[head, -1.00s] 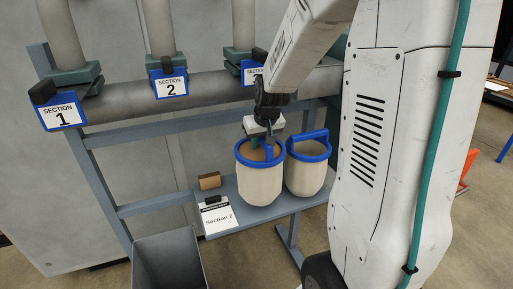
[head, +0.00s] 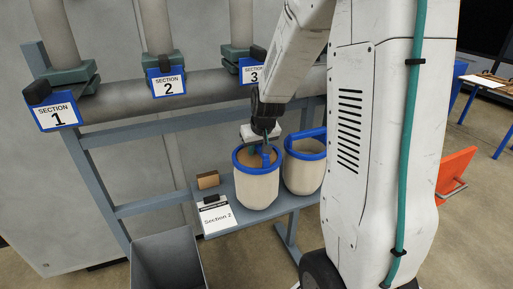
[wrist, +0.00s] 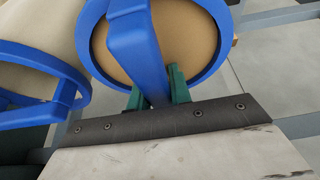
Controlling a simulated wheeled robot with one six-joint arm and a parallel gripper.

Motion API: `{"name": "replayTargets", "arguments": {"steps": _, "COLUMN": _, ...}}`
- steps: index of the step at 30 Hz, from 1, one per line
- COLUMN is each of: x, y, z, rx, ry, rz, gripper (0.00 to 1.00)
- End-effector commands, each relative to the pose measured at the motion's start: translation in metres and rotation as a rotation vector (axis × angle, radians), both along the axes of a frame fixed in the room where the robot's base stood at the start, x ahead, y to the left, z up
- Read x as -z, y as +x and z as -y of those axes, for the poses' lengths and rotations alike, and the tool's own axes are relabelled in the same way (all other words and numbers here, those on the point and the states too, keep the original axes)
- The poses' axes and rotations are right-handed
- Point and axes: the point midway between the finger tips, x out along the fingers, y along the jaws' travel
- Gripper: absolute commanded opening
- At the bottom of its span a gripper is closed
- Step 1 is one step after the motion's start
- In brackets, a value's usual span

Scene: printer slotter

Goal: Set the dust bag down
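The dust bag (head: 257,187) is a cream cylinder with a blue rim and blue handle, upright over the grey-blue shelf (head: 232,226). Its base is at or very near the shelf top; I cannot tell whether it touches. My gripper (head: 267,148) is above its rim. In the wrist view, my green fingers (wrist: 157,90) sit on either side of the blue handle (wrist: 134,40) and are shut on it. A second, similar bag (head: 303,174) stands close on the right, and its blue rim and handle (wrist: 40,85) show at the left of the wrist view.
A Section 2 card (head: 215,216) and a small brown block (head: 208,180) lie left of the bag on the shelf. A grey bin (head: 168,262) stands below at the front left. Pipes with Section 1, 2 and 3 signs (head: 167,84) run behind.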

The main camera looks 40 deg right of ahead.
Motion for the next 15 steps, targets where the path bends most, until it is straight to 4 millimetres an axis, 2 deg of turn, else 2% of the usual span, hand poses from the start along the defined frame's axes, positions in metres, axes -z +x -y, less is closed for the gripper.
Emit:
{"name": "replayTargets", "arguments": {"steps": 1, "x": 0.0, "y": 0.0, "z": 0.0, "rx": 0.0, "ry": 0.0, "rz": 0.0, "gripper": 0.33}}
{"name": "replayTargets", "arguments": {"steps": 2, "x": 0.0, "y": 0.0, "z": 0.0, "rx": 0.0, "ry": 0.0, "rz": 0.0, "gripper": 0.41}}
{"name": "replayTargets", "arguments": {"steps": 11, "x": -0.001, "y": 0.0, "z": 0.0, "rx": 0.0, "ry": 0.0, "rz": 0.0, "gripper": 0.41}}
{"name": "replayTargets", "arguments": {"steps": 15, "x": -0.013, "y": -0.003, "z": -0.001, "rx": -0.001, "ry": -0.002, "rz": 0.003, "gripper": 0.41}}
